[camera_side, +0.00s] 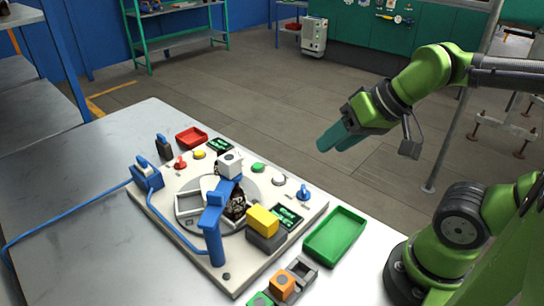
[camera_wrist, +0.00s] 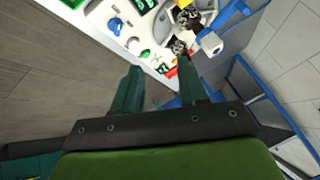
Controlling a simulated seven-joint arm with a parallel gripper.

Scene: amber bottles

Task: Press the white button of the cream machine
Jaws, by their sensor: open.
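The cream machine (camera_side: 170,215) is a flat panel on the table with a round turntable in its middle. Its white button (camera_side: 279,180) is on the right part of the far edge, between a green button (camera_side: 258,168) and a blue knob (camera_side: 305,192). In the wrist view the white button (camera_wrist: 134,44) is near the top, left of the fingertips. My gripper (camera_side: 332,141) is open and empty, in the air beyond the machine's far edge and well apart from the button.
A dark bottle (camera_side: 237,206) stands on the turntable under a blue arm (camera_side: 212,220). A yellow button (camera_side: 199,154) and red knob (camera_side: 180,163) share the far edge. A green tray (camera_side: 335,236) and red tray (camera_side: 191,138) lie beside the machine. The air around my gripper is clear.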

